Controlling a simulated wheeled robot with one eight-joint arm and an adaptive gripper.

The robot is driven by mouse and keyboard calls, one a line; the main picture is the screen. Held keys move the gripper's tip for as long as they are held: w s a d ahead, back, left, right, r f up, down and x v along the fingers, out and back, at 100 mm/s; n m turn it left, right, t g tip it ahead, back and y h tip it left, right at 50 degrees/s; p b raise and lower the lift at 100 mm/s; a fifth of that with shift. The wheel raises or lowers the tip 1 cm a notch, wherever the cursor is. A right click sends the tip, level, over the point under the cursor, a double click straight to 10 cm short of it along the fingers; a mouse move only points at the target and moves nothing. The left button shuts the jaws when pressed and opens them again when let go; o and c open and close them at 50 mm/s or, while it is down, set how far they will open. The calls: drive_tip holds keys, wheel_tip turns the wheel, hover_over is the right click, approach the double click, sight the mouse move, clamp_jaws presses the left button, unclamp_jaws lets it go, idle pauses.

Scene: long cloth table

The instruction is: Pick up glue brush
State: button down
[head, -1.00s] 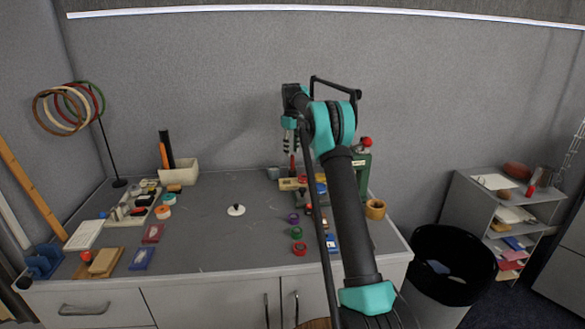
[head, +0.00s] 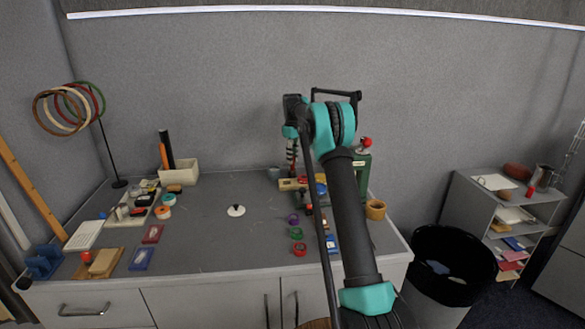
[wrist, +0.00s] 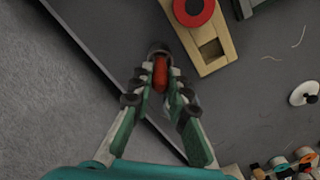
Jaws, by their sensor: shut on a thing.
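The glue brush (wrist: 160,75) shows as a red handle between my fingertips in the wrist view. My gripper (wrist: 158,84) is shut on this handle. A dark round rim (wrist: 158,48) shows just beyond the handle; I cannot tell whether the brush stands inside it. In the head view my gripper (head: 292,158) points down over the back of the table, close to the wall. There the brush is mostly hidden by the fingers.
A wooden block (wrist: 225,50) with a red ring (wrist: 193,10) lies close beside the brush. A green stand (head: 362,170) is to the right. A white disc (head: 236,210) sits on open table at left.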

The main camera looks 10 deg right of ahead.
drive_tip(key=shift+r, duration=0.1)
wheel_tip(320, 180, up, 10)
drive_tip(key=shift+f, duration=0.1)
idle(0.4)
drive_tip(key=shift+a, duration=0.1)
idle(0.6)
